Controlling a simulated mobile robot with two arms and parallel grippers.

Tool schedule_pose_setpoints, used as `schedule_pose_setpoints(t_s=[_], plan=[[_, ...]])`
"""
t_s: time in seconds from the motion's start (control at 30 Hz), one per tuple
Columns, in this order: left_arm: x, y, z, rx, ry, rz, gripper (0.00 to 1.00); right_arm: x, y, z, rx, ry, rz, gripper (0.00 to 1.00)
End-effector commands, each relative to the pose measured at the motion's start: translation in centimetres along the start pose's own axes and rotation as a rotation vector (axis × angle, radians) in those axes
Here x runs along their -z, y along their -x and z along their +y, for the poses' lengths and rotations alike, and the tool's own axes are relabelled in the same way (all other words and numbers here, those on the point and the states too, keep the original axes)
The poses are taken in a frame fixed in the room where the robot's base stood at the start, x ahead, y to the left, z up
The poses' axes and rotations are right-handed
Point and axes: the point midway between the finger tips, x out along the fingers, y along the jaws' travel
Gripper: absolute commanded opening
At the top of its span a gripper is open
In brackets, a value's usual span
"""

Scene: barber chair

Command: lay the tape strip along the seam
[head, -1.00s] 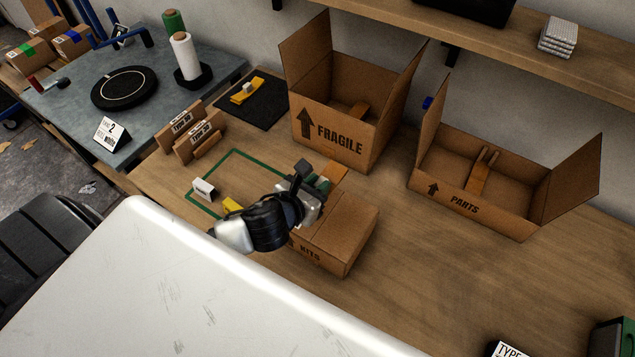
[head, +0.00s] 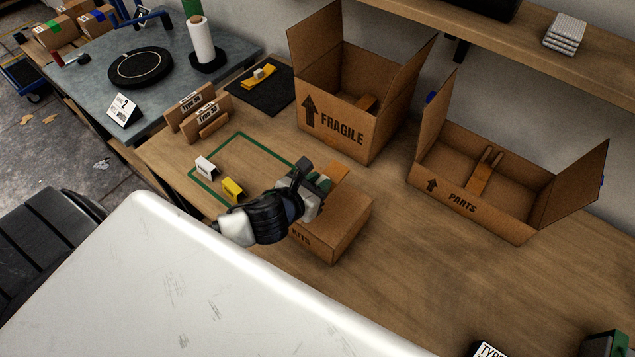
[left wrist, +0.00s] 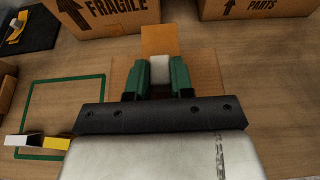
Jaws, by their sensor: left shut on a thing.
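The closed cardboard KITS box (head: 345,222) stands on the wooden bench, under and beside my left gripper (head: 318,186). In the left wrist view its brown top (left wrist: 208,72) lies below the fingers. The left gripper (left wrist: 160,74) has green fingers shut on a small whitish block (left wrist: 160,68). An orange-tan tape strip (left wrist: 160,39) reaches out beyond the block, over the box's far edge; it also shows in the head view (head: 338,174). Whether the strip touches the box top is unclear. The seam is hidden or too faint to make out. My right gripper is not in view.
Open FRAGILE (head: 340,132) and PARTS (head: 462,203) boxes stand behind and to the right. A green outline (head: 213,149), a white block (head: 205,167) and a yellow block (head: 232,188) lie left. A black mat (head: 272,98) holds a yellow strip.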

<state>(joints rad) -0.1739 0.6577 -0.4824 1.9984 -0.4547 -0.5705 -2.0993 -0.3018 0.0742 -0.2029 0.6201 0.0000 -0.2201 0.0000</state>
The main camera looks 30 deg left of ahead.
Motion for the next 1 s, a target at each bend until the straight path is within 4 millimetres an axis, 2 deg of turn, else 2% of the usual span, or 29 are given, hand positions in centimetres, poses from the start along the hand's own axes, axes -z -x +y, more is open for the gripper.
schedule_pose_setpoints(t_s=[0.03,0.37,0.67,1.0], plan=[[0.8,-0.3,0.0,0.000,0.001,0.000,0.00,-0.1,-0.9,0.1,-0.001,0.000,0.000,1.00],[2.9,-1.2,0.0,0.000,0.000,0.000,0.00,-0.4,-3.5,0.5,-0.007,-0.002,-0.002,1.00],[4.6,-1.9,0.0,-0.001,-0.001,0.000,0.00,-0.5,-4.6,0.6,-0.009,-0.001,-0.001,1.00],[4.9,-2.0,0.0,0.000,-0.001,-0.001,0.00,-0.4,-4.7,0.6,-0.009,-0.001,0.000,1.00]])
